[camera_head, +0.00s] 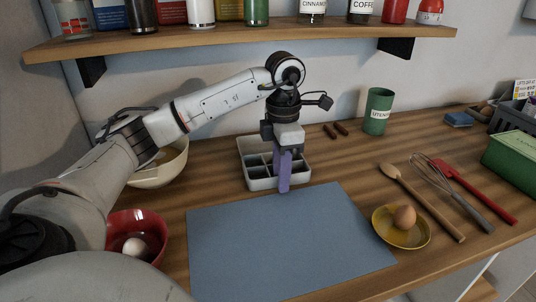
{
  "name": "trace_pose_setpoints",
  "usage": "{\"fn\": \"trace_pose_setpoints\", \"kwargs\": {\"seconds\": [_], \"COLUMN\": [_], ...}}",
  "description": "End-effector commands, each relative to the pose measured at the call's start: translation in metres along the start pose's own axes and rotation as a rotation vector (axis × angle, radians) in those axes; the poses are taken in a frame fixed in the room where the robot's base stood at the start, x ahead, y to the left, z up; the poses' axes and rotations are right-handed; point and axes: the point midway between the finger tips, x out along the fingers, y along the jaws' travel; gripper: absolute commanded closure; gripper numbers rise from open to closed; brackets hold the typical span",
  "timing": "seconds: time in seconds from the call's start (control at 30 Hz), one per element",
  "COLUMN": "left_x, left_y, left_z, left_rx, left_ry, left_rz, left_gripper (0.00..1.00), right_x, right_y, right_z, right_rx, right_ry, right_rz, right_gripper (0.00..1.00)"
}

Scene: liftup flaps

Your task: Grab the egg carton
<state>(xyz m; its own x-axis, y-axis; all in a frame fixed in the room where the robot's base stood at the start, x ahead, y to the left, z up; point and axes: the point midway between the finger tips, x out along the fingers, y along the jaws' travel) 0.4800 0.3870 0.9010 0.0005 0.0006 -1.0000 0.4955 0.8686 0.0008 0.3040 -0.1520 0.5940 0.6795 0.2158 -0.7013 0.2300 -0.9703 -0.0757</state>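The egg carton (257,184) appears to be the pale open tray with several dark compartments, standing at the back middle of the wooden counter. My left gripper (281,180) points down at its front right part, and its purple fingers overlap the front wall. The fingers hide part of the carton. I cannot tell whether they touch or straddle the wall, or how far apart they are. A pale egg (134,246) sits in a red bowl (153,221) at the left. My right gripper is not in view.
A blue mat (285,245) lies in front of the carton. A cream bowl (160,170) is left of it, partly behind my arm. A green utensil cup (378,112) stands back right; a wooden spoon (425,205), whisk and red spatula lie right. A shelf (230,42) with jars overhangs the back.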

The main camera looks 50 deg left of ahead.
Motion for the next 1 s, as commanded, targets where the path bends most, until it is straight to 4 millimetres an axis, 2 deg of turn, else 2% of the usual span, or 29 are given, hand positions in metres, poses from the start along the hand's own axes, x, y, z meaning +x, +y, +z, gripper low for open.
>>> {"fn": "trace_pose_setpoints", "kwargs": {"seconds": [0.1, 0.27, 0.77, 1.0], "left_x": [0.000, -0.001, -0.006, -0.037], "left_y": [0.000, 0.000, -0.002, -0.004], "left_z": [0.000, 0.000, 0.001, 0.001], "left_rx": [0.000, 0.000, 0.000, 0.000], "left_ry": [0.000, 0.000, -0.002, -0.004], "left_rz": [0.000, 0.000, 0.000, 0.001], "left_gripper": [0.75, 1.00, 1.00, 1.00], "right_x": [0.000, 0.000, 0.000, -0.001], "right_y": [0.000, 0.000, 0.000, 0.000], "right_z": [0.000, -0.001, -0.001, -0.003], "right_rx": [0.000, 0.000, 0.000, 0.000], "right_ry": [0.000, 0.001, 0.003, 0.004], "right_rz": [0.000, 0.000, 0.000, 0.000], "right_gripper": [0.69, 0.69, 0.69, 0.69]}}
